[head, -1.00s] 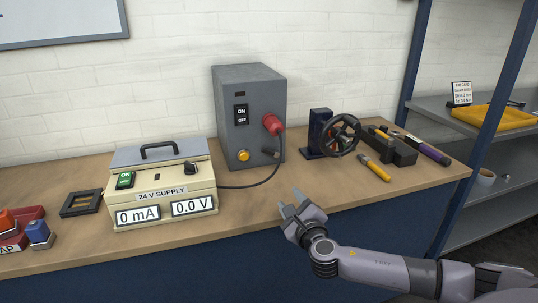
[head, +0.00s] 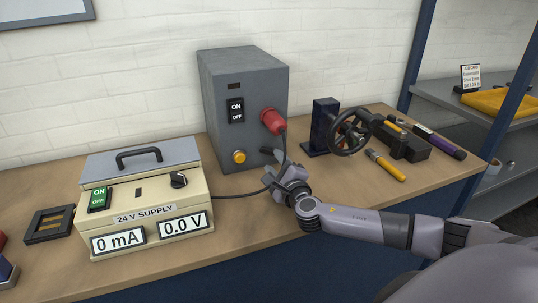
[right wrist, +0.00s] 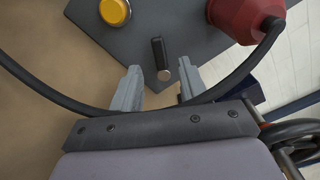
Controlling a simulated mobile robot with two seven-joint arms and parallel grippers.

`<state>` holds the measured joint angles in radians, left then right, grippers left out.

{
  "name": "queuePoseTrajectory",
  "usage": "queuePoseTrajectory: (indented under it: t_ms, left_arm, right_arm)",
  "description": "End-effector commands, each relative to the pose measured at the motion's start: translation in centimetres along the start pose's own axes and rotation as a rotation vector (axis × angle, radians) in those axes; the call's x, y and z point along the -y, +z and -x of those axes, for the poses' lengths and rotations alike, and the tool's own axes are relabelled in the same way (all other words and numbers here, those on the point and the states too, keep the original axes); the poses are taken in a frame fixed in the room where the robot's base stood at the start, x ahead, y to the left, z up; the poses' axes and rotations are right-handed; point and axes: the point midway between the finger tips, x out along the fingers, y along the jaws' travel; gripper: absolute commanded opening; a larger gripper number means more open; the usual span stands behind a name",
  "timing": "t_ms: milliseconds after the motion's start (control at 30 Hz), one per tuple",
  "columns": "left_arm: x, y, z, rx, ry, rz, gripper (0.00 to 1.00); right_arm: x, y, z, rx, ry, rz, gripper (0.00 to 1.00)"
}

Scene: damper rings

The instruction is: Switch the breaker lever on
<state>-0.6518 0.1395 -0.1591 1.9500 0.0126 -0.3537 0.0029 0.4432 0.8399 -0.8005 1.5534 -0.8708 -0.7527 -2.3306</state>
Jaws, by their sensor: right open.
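The grey breaker box (head: 213,120) stands on the bench against the wall. A short black lever (head: 267,151) with a paler end sticks out low on its front, right of a yellow button (head: 239,157). My right gripper (head: 280,176) is open and empty, just in front of and below the lever. In the right wrist view the lever (right wrist: 158,50) shows between and just beyond the open fingertips (right wrist: 159,78). I see no contact. Whether the lever is on or off I cannot tell. My left gripper is not in view.
A red plug (head: 272,121) on the box carries a black cable that curves close by my right gripper to the 24 V supply (head: 150,215), which reads 0 mA and 0.0 V. A handwheel (head: 350,132) and several tools stand to the right.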

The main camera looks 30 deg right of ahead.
Motion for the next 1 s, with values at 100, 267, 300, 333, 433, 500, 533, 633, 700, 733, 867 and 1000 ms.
queuePoseTrajectory:
  t_ms: [100,267,300,333,433,500,533,633,700,733,867,1000]
  left_arm:
    - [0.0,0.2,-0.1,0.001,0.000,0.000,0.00]
    - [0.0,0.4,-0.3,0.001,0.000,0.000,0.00]
    - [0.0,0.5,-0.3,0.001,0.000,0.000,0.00]
    - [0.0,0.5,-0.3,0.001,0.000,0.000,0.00]
    - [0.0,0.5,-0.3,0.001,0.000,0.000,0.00]
    - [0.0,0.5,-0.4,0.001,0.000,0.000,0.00]
    - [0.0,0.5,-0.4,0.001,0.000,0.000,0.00]
    - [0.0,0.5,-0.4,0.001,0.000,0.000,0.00]
    - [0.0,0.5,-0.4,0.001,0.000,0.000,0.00]
    - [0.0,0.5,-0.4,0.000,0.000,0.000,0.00]
    - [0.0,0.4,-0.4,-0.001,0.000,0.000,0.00]
    - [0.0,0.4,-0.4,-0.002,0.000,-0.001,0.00]
  right_arm:
    - [0.0,0.1,-1.7,0.000,-0.002,-0.002,0.45]
    - [-0.1,0.0,-3.4,0.000,-0.001,-0.001,0.45]
    - [0.0,0.1,-3.8,0.001,-0.002,-0.002,0.45]
    - [-0.1,0.0,-4.0,0.000,-0.001,-0.002,0.45]
    - [0.0,0.1,-4.4,0.001,0.000,-0.001,0.45]
    - [0.0,0.0,-4.6,0.001,0.000,-0.001,0.45]
    - [0.0,0.0,-4.7,0.001,0.000,-0.001,0.45]
    - [0.0,0.0,-4.7,0.001,0.000,-0.001,0.45]
    - [0.0,0.0,-4.7,0.001,0.000,-0.001,0.45]
    - [0.0,0.0,-4.7,0.001,0.000,-0.001,0.45]
    - [0.0,0.0,-4.7,0.001,0.000,-0.001,0.15]
    - [0.0,0.0,-4.7,0.001,0.000,-0.001,0.00]
